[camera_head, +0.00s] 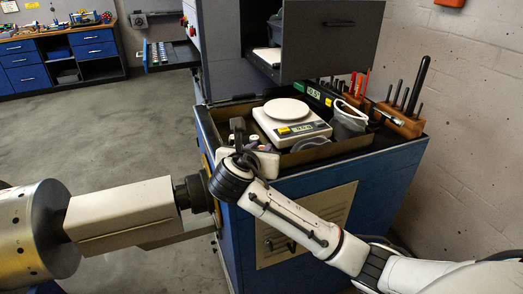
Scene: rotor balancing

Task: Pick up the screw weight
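I cannot make out a screw weight for certain. Small pale items (262,143) lie in the left part of a shallow tray (345,147) on the blue cabinet, beside my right gripper. My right gripper (237,128) is at the left front edge of this tray, at the end of my white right arm. It is dark and small here, and its wrist partly hides it. Whether its fingers are open or hold anything does not show. My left gripper is not in view.
A digital scale (292,122) and a grey cup (348,118) stand in the tray. Wooden tool racks (398,122) stand behind at right. A silver rotor (35,235) and a beige housing (120,212) fill the lower left.

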